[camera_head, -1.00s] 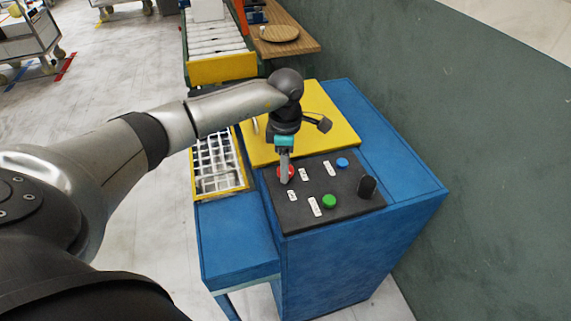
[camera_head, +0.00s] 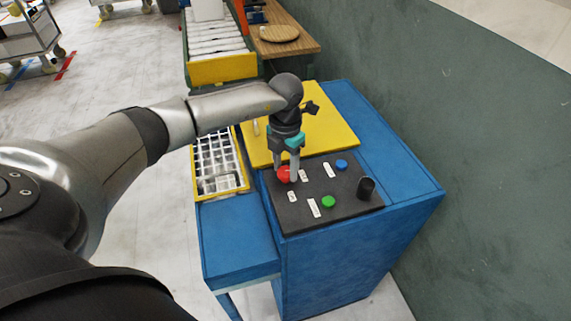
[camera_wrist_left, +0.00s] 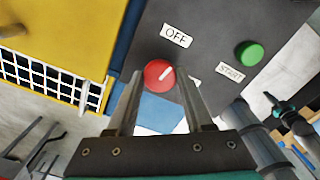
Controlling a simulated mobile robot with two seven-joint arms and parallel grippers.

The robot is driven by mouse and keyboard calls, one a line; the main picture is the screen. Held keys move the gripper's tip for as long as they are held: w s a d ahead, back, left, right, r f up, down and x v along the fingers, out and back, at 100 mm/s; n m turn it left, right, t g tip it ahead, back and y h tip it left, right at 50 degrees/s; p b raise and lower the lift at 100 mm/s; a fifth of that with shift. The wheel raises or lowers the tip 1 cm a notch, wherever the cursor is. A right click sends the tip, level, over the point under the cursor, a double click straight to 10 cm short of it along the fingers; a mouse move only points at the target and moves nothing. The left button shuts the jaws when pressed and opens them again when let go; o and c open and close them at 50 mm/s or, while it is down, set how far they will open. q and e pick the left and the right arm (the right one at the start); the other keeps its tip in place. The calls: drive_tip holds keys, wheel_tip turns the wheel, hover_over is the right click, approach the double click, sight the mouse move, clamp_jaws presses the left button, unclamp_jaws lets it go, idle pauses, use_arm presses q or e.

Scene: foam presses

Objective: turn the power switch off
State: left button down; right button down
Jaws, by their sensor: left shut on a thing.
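The power switch is a red round knob (camera_head: 283,174) with a white pointer line, at the left of the dark control panel (camera_head: 325,183). It also shows in the left wrist view (camera_wrist_left: 158,75), where the line points to the upper right. A white OFF label (camera_wrist_left: 176,35) lies above the knob there. A second label by the right finger is partly hidden. My left gripper (camera_head: 285,174) points down, with one finger on each side of the knob, shut on it.
A green button (camera_head: 329,202), a blue button (camera_head: 342,163) and a black post (camera_head: 366,188) stand on the panel, right of my gripper. The yellow plate (camera_head: 330,120) lies behind. A yellow-rimmed tray (camera_head: 247,188) is at the left.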

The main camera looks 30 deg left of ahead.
sight(285, 171)
use_arm(q)
drive_tip(key=shift+r+n+p, duration=0.1)
drive_tip(key=shift+n+p, duration=0.2)
drive_tip(key=shift+n, duration=1.2)
drive_tip(key=shift+c, duration=1.5)
unclamp_jaws()
wheel_tip(285, 171, up, 15)
